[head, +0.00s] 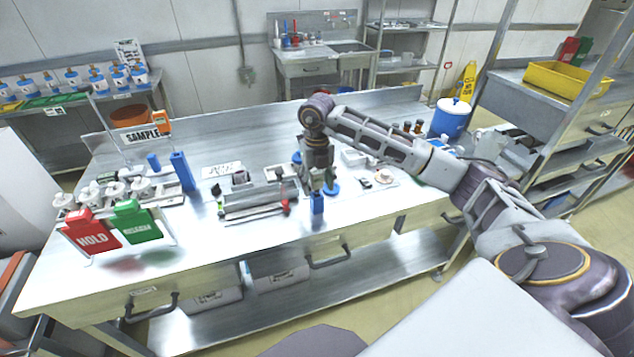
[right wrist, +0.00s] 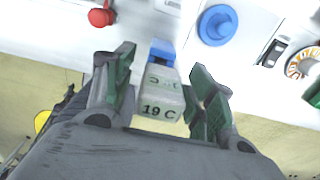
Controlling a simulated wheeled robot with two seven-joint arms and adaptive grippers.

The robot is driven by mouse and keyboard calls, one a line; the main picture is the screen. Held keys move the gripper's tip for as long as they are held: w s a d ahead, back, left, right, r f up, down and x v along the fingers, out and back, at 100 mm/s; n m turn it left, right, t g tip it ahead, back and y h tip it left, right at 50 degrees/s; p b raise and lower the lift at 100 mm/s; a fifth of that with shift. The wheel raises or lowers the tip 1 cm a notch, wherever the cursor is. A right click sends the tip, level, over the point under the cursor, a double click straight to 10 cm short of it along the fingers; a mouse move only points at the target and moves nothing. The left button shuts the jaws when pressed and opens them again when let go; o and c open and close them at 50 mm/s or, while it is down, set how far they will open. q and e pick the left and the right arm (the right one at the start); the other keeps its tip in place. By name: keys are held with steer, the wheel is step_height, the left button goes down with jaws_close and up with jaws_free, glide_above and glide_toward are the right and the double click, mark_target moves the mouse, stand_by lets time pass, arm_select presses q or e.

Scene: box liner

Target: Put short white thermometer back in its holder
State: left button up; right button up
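The short white thermometer (right wrist: 160,98), with a "19 C" readout, is between the two green-padded fingers of my right gripper (right wrist: 165,88) in the right wrist view. Narrow gaps show between it and the fingers, so the gripper looks open around it. Its far end meets a blue holder (right wrist: 162,48); how deep it sits inside cannot be told. In the head view my right gripper (head: 318,188) points down just above the blue holder (head: 317,206) near the bench's front edge. The thermometer is hidden there. My left gripper is not in view.
A blue round base (right wrist: 217,25) and a red knob (right wrist: 102,17) are close by. A metal rack (head: 255,199) stands left of the gripper. Red (head: 92,233) and green (head: 136,221) signs stand at the bench's left. The bench front between signs and rack is clear.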

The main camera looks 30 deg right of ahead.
steer(key=shift+r, duration=5.95)
